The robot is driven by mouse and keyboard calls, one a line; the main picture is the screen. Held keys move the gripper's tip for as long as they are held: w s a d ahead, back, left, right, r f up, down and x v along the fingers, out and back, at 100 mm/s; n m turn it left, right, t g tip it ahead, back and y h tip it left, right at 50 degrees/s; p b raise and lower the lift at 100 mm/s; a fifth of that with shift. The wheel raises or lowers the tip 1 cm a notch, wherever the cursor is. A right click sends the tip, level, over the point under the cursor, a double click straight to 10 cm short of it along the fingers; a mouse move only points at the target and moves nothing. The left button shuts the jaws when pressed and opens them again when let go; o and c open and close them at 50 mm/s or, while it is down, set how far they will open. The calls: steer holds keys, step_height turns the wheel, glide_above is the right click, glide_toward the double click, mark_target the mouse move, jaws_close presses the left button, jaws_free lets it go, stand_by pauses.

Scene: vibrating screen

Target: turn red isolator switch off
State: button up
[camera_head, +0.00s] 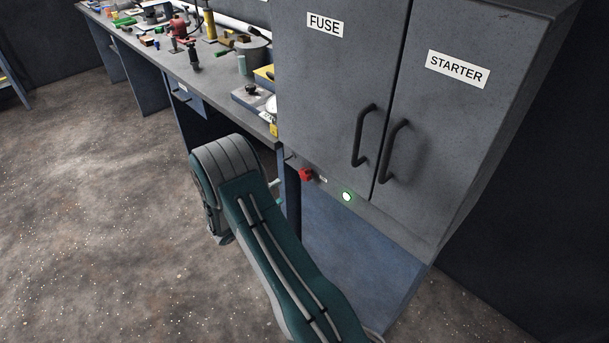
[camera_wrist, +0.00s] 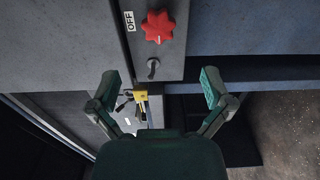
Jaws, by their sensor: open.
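The red isolator switch (camera_head: 306,174) is a small red knob on the strip below the cabinet doors in the head view. In the wrist view the red switch (camera_wrist: 158,26) is star-shaped and sits at top centre, with an OFF label (camera_wrist: 129,21) to its left. My gripper (camera_wrist: 160,82) is open, its two green fingers spread wide below the switch in the picture. Nothing is between the fingertips that I can tell is held. In the head view my arm hides most of the gripper, left of the switch.
A small metal lever or key (camera_wrist: 153,68) and a yellow padlock-like piece (camera_wrist: 141,97) lie below the switch in the wrist view. Door handles (camera_head: 363,136) protrude above. A cluttered bench (camera_head: 165,62) stands left.

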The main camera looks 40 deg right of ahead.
mark_target(303, 176)
steer(key=d, duration=1)
steer(key=shift+w+d, duration=0.25)
steer(key=shift+w, duration=0.15)
steer(key=shift+a, duration=0.1)
steer(key=c, duration=1.1)
